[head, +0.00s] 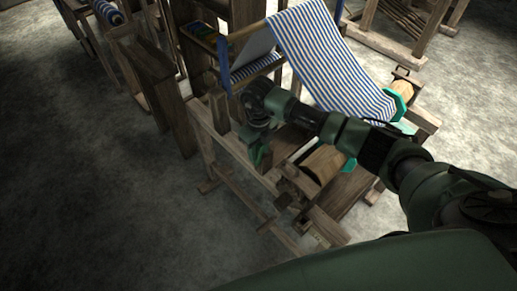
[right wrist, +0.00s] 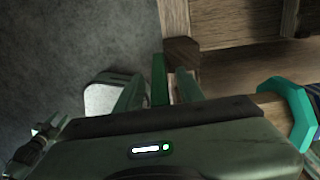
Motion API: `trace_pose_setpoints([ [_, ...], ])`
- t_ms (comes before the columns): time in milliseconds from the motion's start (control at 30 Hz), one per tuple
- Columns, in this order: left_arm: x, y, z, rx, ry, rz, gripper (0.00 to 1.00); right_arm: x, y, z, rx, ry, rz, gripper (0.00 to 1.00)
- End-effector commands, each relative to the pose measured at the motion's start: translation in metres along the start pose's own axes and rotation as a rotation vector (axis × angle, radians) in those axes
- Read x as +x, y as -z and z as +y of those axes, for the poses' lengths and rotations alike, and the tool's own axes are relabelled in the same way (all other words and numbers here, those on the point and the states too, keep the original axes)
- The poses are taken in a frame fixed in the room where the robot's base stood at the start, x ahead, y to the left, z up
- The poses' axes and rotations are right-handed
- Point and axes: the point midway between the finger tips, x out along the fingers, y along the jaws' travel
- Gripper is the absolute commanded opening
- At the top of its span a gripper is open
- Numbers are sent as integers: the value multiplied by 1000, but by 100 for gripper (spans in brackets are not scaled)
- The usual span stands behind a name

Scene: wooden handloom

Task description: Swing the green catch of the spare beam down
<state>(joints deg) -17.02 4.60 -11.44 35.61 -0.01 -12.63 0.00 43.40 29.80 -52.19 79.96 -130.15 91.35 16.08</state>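The green catch (right wrist: 160,80) shows in the right wrist view as a narrow upright green bar beside the end of a wooden post. My right gripper (right wrist: 159,92) has one finger on each side of it, with narrow gaps visible, so it looks open around the catch and not closed on it. In the head view my right gripper (head: 258,154) is at the loom's near left side, and I cannot separate the catch from the fingers there. The spare beam (head: 325,162) is a wooden roller with a teal flange, right of the gripper.
The loom's wooden frame (head: 204,140) surrounds the gripper. Blue-and-white striped cloth (head: 325,55) runs down to another roller with teal flanges (head: 397,103). A teal flange (right wrist: 291,112) shows at right in the wrist view. The floor at left (head: 90,190) is clear.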

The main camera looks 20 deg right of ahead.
Motion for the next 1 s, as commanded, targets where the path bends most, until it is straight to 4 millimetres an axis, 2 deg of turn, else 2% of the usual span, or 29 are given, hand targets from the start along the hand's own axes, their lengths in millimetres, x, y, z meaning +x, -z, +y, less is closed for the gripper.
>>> trace_pose_setpoints([
  [33,0,1,0,0,0,2,38,0,0,0,0,0,0,38],
  [167,0,1,0,0,0,2,38,0,0,0,0,0,0,2],
  [200,0,1,0,0,0,2,38,0,0,0,0,0,0,0],
  [1000,0,-3,1,0,-1,-5,38,-1,0,0,0,0,-1,0],
])
